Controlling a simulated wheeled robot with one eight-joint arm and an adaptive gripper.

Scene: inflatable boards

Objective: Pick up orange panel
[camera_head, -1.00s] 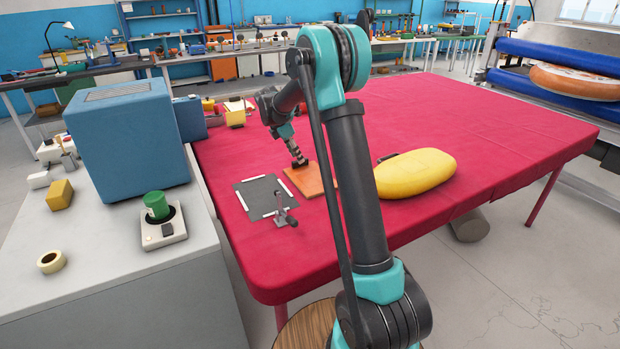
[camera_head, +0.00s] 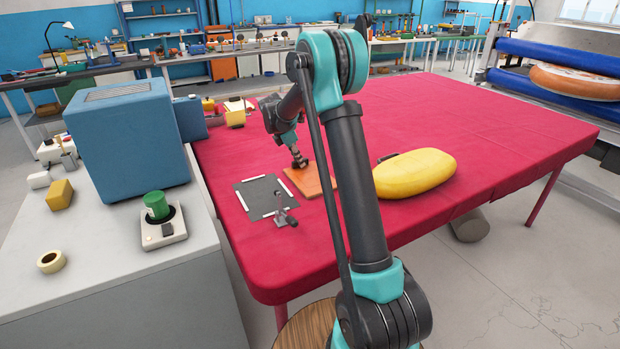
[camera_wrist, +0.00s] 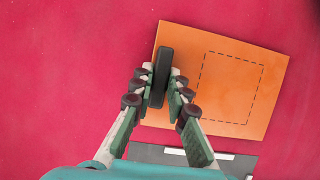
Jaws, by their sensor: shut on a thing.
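The orange panel (camera_head: 308,181) lies flat on the red table, partly hidden behind my arm in the head view. In the wrist view the orange panel (camera_wrist: 240,60) shows a dashed rectangle on its right part. A black upright handle-like piece (camera_wrist: 161,76) stands near its left edge. My gripper (camera_wrist: 160,88) is over the panel's left part with its fingers shut on this black piece. In the head view my gripper (camera_head: 299,163) reaches down onto the panel. Whether the black piece is fixed to the panel is not clear.
A dark grey mat (camera_head: 262,196) with white edge marks lies left of the panel, with a small metal clamp-like device (camera_head: 286,218) at its corner. A yellow inflated cushion (camera_head: 415,173) lies to the right. The red table (camera_head: 480,120) is clear farther right.

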